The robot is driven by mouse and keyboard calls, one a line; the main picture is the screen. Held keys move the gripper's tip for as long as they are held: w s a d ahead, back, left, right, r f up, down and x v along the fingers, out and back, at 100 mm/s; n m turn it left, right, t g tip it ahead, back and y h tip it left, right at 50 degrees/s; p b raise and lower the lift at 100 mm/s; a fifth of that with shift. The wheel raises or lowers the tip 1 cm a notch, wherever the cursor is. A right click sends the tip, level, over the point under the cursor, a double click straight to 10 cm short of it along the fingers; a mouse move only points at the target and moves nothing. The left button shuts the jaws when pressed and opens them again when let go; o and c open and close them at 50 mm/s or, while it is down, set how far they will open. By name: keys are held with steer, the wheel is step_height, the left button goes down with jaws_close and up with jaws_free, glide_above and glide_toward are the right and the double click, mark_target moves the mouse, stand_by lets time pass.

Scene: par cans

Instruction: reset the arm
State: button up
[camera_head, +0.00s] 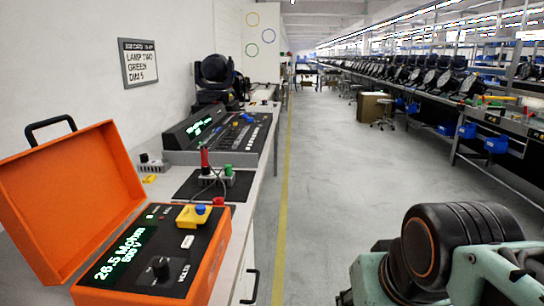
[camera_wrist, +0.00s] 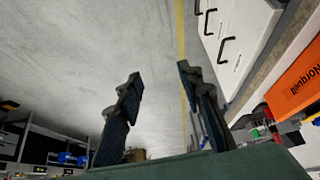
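My gripper (camera_wrist: 159,76) shows in the wrist view with its two dark fingers apart and nothing between them. Bare grey floor lies behind the fingers, with a yellow line near the right one. In the head view my arm (camera_head: 455,250), pale green with a black joint, is folded at the lower right over the aisle, clear of the bench. My gripper's fingers do not show in the head view.
The left bench holds an orange case (camera_head: 75,205) with an open lid and a "26.5 Mohm" display, a grey console (camera_head: 218,137) and a dark stage light (camera_head: 215,75). White drawers (camera_wrist: 235,35) with black handles stand below. The aisle floor (camera_head: 335,150) is clear.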

step_height(320, 180, up, 35)
steer(key=s+a+p, duration=0.1)
steer(key=p, duration=3.7)
steer(key=shift+s+a+r+g, duration=0.15)
steer(key=shift+s+a+g, duration=0.15)
steer(key=shift+s+a, duration=0.1)
